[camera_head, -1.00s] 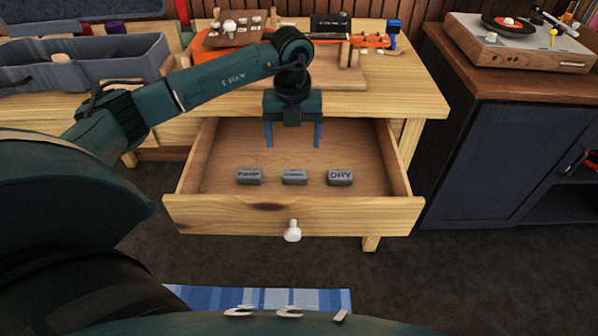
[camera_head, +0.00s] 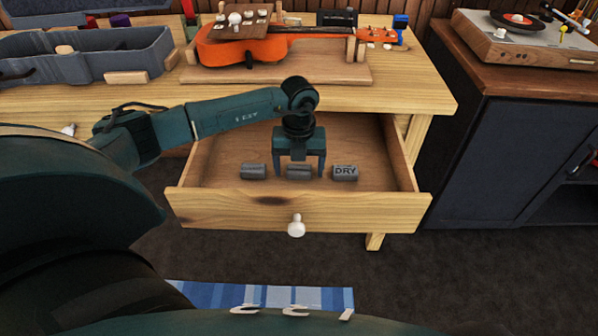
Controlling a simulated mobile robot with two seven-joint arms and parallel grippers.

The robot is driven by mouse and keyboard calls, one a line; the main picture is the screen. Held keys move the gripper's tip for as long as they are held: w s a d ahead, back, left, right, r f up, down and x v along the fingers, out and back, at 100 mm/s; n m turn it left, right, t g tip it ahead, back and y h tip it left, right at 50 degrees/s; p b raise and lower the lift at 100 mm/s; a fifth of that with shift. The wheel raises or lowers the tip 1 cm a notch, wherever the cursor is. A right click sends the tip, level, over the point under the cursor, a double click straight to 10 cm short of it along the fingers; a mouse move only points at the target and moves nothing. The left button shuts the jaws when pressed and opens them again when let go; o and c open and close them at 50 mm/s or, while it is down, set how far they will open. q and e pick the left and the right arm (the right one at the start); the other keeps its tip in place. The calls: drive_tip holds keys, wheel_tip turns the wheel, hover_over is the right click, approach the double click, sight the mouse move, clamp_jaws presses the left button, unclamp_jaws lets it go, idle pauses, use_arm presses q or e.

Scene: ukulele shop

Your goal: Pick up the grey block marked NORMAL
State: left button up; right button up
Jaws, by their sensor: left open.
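Three grey blocks lie in a row in the open wooden drawer. The right block (camera_head: 345,172) reads DRY. The left block (camera_head: 254,171) and the middle block (camera_head: 299,171) carry markings too small to read now, so I cannot make out NORMAL on either. My left gripper (camera_head: 300,173) points down into the drawer with its jaws open. Its two fingers appear on either side of the middle block; I cannot tell whether they touch it. My right gripper is not in view.
An orange ukulele (camera_head: 238,50) lies on the workbench (camera_head: 400,88) above. A grey case (camera_head: 80,60) stands at left. A dark cabinet with a turntable (camera_head: 510,40) is at right.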

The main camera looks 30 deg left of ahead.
use_arm(q)
drive_tip(key=shift+c, duration=0.2)
drive_tip(key=c, duration=1)
drive_tip(key=shift+r, duration=0.1)
